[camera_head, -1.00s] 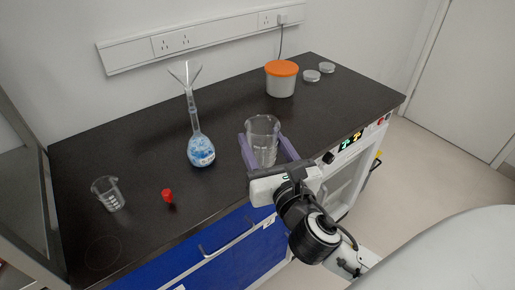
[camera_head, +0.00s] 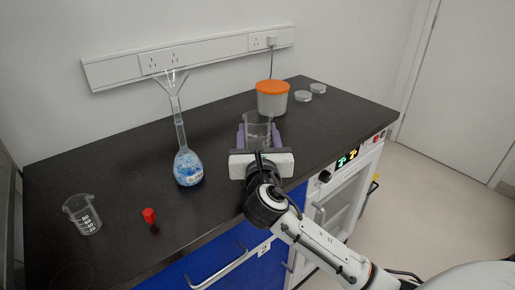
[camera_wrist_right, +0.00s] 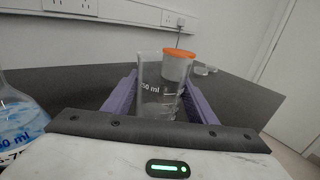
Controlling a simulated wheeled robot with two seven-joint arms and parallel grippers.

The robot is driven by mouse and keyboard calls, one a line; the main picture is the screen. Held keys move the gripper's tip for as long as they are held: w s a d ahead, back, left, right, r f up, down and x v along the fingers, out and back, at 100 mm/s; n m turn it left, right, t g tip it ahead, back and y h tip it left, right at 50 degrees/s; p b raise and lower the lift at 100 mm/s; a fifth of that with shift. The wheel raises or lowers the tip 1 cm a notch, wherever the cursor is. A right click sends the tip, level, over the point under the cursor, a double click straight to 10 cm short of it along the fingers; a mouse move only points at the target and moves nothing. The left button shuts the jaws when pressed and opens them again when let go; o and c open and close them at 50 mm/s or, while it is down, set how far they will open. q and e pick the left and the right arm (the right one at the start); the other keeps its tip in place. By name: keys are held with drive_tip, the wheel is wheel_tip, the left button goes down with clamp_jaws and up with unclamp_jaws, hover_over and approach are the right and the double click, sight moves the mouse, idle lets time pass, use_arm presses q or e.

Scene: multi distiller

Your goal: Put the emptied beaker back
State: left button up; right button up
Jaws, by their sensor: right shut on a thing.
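A clear glass beaker (camera_head: 257,128) stands upright between the purple fingers of my right gripper (camera_head: 259,134), above or on the dark bench top. The gripper is shut on it. My left gripper is not in view.
A volumetric flask (camera_head: 187,166) with blue contents and a funnel-like top stands left of my gripper. A small beaker (camera_head: 83,215) and a red cap (camera_head: 149,215) are further left. A white tub with orange lid (camera_head: 272,98) and two petri dishes (camera_head: 303,97) stand behind right.

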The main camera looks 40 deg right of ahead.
wheel_tip(320, 180, down, 3)
drive_tip(key=shift+f+b, duration=0.15)
drive_tip(key=shift+b, duration=0.15)
drive_tip(key=o, duration=1.2)
drive_tip(key=shift+c, duration=0.2)
drive_tip(key=v, duration=1.2)
drive_tip(key=shift+s+p, duration=0.1)
drive_tip(key=shift+p, duration=0.2)
